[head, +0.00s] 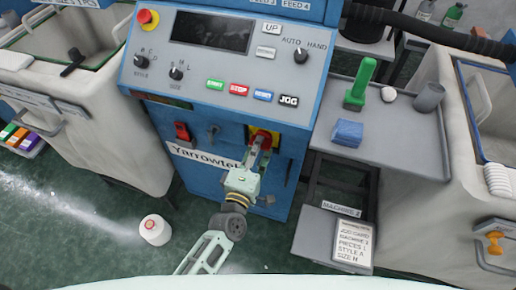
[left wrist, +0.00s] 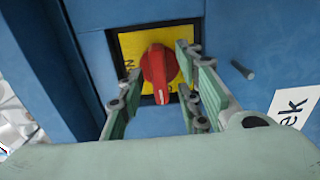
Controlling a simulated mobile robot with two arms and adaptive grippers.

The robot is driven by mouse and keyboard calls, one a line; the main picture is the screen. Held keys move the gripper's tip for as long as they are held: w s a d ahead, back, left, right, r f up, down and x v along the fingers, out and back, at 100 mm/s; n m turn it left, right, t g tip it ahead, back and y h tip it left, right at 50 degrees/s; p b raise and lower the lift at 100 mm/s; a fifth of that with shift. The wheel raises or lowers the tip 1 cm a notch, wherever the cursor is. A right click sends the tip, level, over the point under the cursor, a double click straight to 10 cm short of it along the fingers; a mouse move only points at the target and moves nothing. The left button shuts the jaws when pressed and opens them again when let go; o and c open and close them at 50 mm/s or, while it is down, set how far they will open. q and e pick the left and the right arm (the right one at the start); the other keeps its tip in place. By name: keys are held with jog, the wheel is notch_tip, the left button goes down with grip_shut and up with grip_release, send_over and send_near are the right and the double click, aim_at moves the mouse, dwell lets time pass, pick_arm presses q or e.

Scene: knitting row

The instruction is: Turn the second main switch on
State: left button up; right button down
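The main switch (head: 264,134) is a red rotary knob on a yellow plate, low on the front of the blue machine. In the left wrist view the red knob (left wrist: 158,70) shows clearly, with a white mark at its lower end and partly hidden lettering on the plate. My left gripper (head: 261,147) is right in front of the switch and hides part of it. In the left wrist view its fingers (left wrist: 160,103) are spread apart, on either side of the knob; I cannot tell whether they touch it. My right gripper is not in view.
Above is a control panel (head: 222,92) with a red emergency button (head: 147,18). Another red switch (head: 183,132) sits left of the main switch. A grey side table (head: 405,135) holds a blue block (head: 347,132) and a green-handled tool (head: 361,84). A white container (head: 155,230) stands on the floor.

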pick_arm(q)
grip_shut()
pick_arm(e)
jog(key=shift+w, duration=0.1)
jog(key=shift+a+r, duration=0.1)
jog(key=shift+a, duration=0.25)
pick_arm(q)
jog(key=m+p, duration=0.1)
jog(key=m, duration=0.2)
jog(key=shift+m, duration=0.4)
jog(key=m+p, duration=0.2)
jog(key=m, duration=0.3)
jog(key=m+p, duration=0.1)
jog(key=m, duration=0.7)
jog(key=shift+s+p, duration=0.1)
jog(key=shift+p, duration=0.25)
jog(key=shift+f+m, duration=0.1)
jog(key=shift+m, duration=0.5)
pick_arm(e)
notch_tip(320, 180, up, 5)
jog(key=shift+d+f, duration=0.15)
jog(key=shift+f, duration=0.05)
